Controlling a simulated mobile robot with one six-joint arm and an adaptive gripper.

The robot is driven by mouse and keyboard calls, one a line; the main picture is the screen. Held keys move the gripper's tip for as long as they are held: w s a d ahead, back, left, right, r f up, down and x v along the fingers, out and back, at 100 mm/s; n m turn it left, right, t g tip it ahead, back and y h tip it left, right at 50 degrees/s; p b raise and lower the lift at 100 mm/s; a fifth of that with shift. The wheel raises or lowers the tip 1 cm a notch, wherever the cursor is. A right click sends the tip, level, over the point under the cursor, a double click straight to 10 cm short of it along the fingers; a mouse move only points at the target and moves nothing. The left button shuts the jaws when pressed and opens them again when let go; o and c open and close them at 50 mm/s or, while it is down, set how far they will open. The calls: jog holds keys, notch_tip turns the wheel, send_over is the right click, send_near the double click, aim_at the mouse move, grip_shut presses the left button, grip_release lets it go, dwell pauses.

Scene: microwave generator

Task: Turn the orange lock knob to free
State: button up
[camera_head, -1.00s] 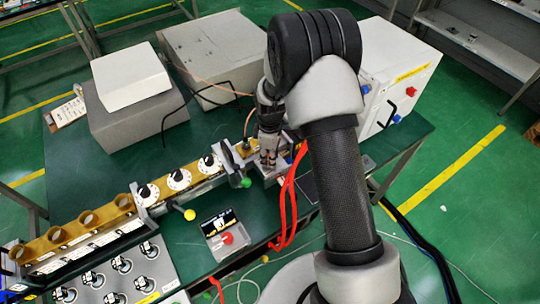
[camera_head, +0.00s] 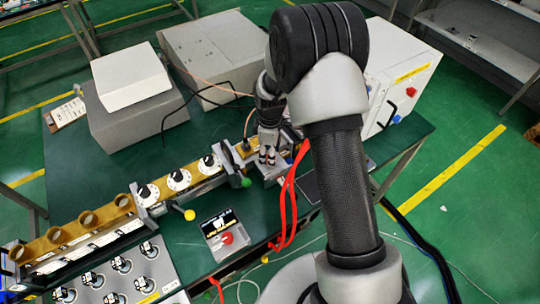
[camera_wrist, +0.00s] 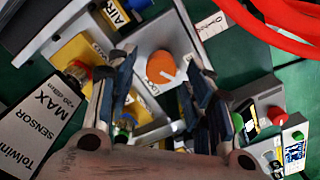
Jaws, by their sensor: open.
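The orange lock knob (camera_wrist: 162,68) shows in the wrist view as a round orange disc with a white pointer mark aimed toward the lower right. It sits on a white plate beside yellow labels. My gripper (camera_wrist: 157,76) is open, with one dark finger to the left of the knob and the other to its right. I cannot tell whether either finger touches it. In the head view my gripper (camera_head: 267,157) points down at the right end of the bench apparatus, and the knob is hidden there.
Red cables (camera_wrist: 265,20) run close by at the upper right of the wrist view. A sensor box (camera_wrist: 38,125) stands at the left. In the head view, a small box with a red button (camera_head: 226,238) and a row of white dials (camera_head: 178,179) lie to the left.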

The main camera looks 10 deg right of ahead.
notch_tip(320, 180, up, 10)
dwell(0.3)
dwell(0.3)
notch_tip(320, 180, up, 7)
jog(key=m, duration=0.2)
send_over(273, 170)
jog(key=s+r+m+t, duration=0.2)
jog(key=s+r+m, duration=0.2)
jog(key=s+r, duration=0.45)
jog(key=s+r+m+t, duration=0.2)
jog(key=s+m, duration=0.4)
jog(key=s, duration=1)
jog(key=shift+s+d+r+m+t, duration=0.15)
jog(key=shift+s+r+m+t, duration=0.2)
jog(key=shift+r, duration=0.3)
